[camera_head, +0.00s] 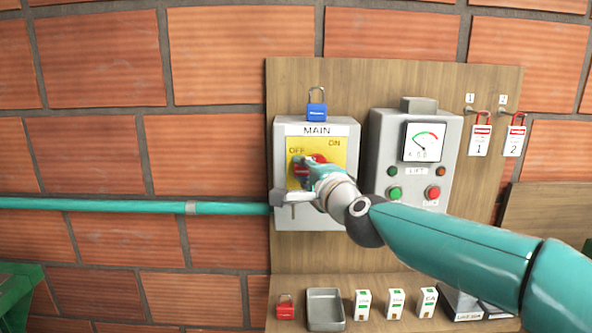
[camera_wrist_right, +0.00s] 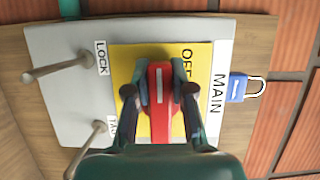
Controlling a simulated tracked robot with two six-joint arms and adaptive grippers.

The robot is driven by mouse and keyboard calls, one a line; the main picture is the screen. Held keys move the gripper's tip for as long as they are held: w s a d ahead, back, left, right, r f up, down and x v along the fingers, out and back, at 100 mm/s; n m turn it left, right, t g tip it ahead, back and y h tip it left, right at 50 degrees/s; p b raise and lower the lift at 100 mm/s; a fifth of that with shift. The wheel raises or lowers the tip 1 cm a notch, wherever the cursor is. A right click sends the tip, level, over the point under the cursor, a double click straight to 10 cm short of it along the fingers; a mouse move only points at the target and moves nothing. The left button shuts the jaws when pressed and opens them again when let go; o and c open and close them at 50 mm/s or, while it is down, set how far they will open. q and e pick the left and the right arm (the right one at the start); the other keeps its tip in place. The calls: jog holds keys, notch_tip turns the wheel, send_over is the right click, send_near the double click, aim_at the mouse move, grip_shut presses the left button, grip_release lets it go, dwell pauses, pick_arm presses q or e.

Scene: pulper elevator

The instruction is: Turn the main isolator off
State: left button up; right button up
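The main isolator is a grey box (camera_head: 345,215) labelled MAIN, with a yellow plate (camera_head: 338,156) marked OFF and ON. In the right wrist view its red handle (camera_wrist_right: 160,110) lies crosswise to the box's upright, with its white-striped end on the OFF side. My right gripper (camera_head: 306,170) is at the handle and hides part of it in the head view. In the right wrist view its two fingers (camera_wrist_right: 160,88) flank the handle closely and appear shut on it. My left gripper is out of view.
A blue padlock (camera_head: 317,111) is on top of the box. The LIFT panel (camera_head: 416,172) stands close to the right, behind my right arm. Numbered tags with red padlocks (camera_head: 480,138) hang farther right. A shelf below holds a red padlock (camera_head: 285,307), a grey tray (camera_head: 326,324) and small boxes.

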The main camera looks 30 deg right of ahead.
jog(key=o, duration=0.4)
jog(key=shift+w, duration=0.2)
jog(key=shift+s, duration=0.1)
jog(key=shift+s+a, duration=0.1)
jog(key=shift+s, duration=0.35)
jog(key=s, duration=0.3)
jog(key=s+a, duration=0.1)
jog(key=s, duration=0.3)
jog(key=s+a, duration=0.1)
jog(key=s, duration=0.2)
jog(key=shift+s, duration=0.4)
jog(key=shift+w, duration=0.1)
